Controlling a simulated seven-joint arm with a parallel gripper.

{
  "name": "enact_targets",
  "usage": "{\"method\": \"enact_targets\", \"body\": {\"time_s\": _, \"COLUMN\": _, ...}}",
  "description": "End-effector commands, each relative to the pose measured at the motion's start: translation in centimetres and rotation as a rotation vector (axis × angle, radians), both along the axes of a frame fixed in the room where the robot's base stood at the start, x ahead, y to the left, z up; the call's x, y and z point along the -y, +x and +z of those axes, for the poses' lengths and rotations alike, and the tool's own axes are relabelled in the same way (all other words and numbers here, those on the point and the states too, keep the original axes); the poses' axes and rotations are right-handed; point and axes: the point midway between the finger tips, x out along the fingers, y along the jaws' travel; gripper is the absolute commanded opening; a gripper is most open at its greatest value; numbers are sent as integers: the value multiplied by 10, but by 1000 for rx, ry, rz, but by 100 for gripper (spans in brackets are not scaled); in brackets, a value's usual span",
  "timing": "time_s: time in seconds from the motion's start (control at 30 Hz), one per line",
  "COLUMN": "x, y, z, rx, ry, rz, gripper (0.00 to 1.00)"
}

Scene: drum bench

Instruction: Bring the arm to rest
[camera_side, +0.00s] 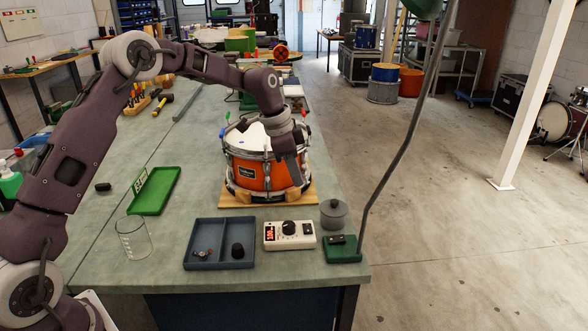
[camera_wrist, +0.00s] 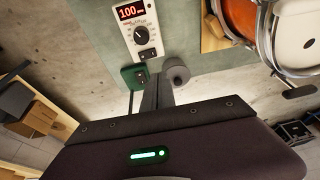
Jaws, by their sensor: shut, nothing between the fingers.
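My gripper (camera_side: 297,180) hangs over the near right side of an orange snare drum (camera_side: 262,172) in the side view, and hides part of its hoop and shell. Its fingers are shut with nothing between them. In the wrist view the closed fingers (camera_wrist: 157,92) point down past the bench edge, beside a small grey lidded pot (camera_wrist: 175,70). The drum (camera_wrist: 237,16) shows there at the upper right. It sits upright on a wooden board (camera_side: 228,198). I cannot tell whether the gripper touches the drum.
On the bench stand a blue-grey tray (camera_side: 220,264) with small parts, a white box with a dial (camera_side: 289,235), a lidded pot (camera_side: 333,213), a green lamp base (camera_side: 342,250) with a bent pole, a glass beaker (camera_side: 134,238) and a green tray (camera_side: 154,191).

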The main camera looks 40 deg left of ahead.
Motion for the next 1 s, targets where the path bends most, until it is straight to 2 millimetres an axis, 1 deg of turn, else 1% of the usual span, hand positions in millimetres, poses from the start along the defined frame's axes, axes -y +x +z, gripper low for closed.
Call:
{"method": "enact_targets", "body": {"time_s": 0.03, "x": -3, "y": 0, "z": 7, "rx": 2, "ry": 1, "rz": 1, "gripper": 0}}
{"method": "enact_targets", "body": {"time_s": 0.17, "x": -6, "y": -1, "z": 17, "rx": 1, "ry": -1, "rz": 0, "gripper": 0}}
{"method": "enact_targets", "body": {"time_s": 0.47, "x": -6, "y": -1, "z": 19, "rx": -1, "ry": -1, "rz": 0, "gripper": 0}}
{"method": "enact_targets", "body": {"time_s": 0.53, "x": -5, "y": -3, "z": 22, "rx": 1, "ry": 2, "rz": 2, "gripper": 0}}
{"method": "enact_targets", "body": {"time_s": 0.57, "x": -4, "y": -6, "z": 27, "rx": 2, "ry": 6, "rz": 7, "gripper": 0}}
{"method": "enact_targets", "body": {"time_s": 0.63, "x": 4, "y": -22, "z": 49, "rx": 8, "ry": 25, "rz": 34, "gripper": 0}}
{"method": "enact_targets", "body": {"time_s": 0.67, "x": 9, "y": -34, "z": 62, "rx": 14, "ry": 36, "rz": 53, "gripper": 0}}
{"method": "enact_targets", "body": {"time_s": 0.7, "x": 15, "y": -54, "z": 82, "rx": 21, "ry": 53, "rz": 89, "gripper": 0}}
{"method": "enact_targets", "body": {"time_s": 0.77, "x": 24, "y": -92, "z": 111, "rx": 35, "ry": 73, "rz": 159, "gripper": 0}}
{"method": "enact_targets", "body": {"time_s": 0.8, "x": 29, "y": -119, "z": 127, "rx": 47, "ry": 81, "rz": 211, "gripper": 0}}
{"method": "enact_targets", "body": {"time_s": 0.83, "x": 33, "y": -141, "z": 138, "rx": 59, "ry": 85, "rz": 252, "gripper": 0}}
{"method": "enact_targets", "body": {"time_s": 0.87, "x": 35, "y": -163, "z": 147, "rx": 71, "ry": 84, "rz": 295, "gripper": 0}}
{"method": "enact_targets", "body": {"time_s": 0.9, "x": 38, "y": -194, "z": 157, "rx": 87, "ry": 79, "rz": 354, "gripper": 0}}
{"method": "enact_targets", "body": {"time_s": 0.97, "x": 41, "y": -240, "z": 164, "rx": 114, "ry": 60, "rz": 447, "gripper": 0}}
{"method": "enact_targets", "body": {"time_s": 1.0, "x": 42, "y": -270, "z": 165, "rx": 130, "ry": 39, "rz": 506, "gripper": 0}}
